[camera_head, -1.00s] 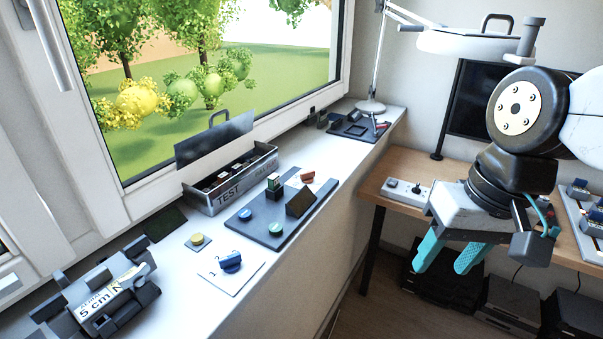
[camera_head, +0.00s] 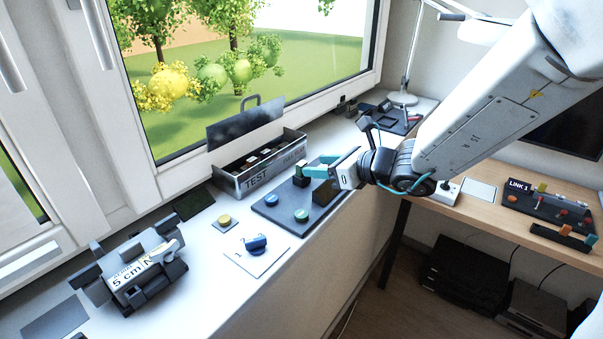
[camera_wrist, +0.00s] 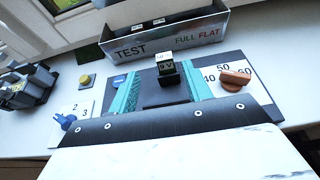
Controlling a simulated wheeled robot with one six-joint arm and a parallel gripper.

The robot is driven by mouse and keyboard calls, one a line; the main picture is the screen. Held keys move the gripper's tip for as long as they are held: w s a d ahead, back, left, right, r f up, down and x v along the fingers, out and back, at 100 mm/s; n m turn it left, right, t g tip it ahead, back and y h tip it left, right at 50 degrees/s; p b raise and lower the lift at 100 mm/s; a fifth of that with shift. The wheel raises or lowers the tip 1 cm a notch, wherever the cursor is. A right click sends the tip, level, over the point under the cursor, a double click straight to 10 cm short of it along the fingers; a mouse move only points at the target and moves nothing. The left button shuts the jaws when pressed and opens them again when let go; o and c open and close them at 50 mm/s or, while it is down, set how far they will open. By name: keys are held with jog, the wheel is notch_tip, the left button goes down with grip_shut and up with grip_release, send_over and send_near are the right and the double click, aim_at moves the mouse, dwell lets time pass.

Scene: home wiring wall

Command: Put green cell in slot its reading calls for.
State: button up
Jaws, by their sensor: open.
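The green cell (camera_head: 302,166) stands upright in a small dark holder on the dark board (camera_head: 270,208) on the sill. In the wrist view the cell (camera_wrist: 165,60) shows a pale top and a dark side marked 9V. My gripper (camera_head: 318,167) is open with teal fingers, just right of the cell. In the wrist view my gripper (camera_wrist: 162,90) points at the cell, which lies just beyond the fingertips. The grey tray (camera_wrist: 130,60) behind reads TEST at left and FULL, FLAT at right. Its slots are only partly visible. No reading is legible.
An orange knob (camera_wrist: 235,78) sits on a plate marked 40, 50, 60. A blue knob (camera_head: 256,244) on a numbered card, a yellow button (camera_head: 225,221) and a clamp-like device (camera_head: 140,280) stand to the left. The raised tray lid (camera_head: 245,128) is behind.

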aim_at(303, 164)
jog(key=x, duration=0.7)
jog(key=shift+w+d, duration=0.25)
jog(key=shift+d, duration=0.05)
grip_shut()
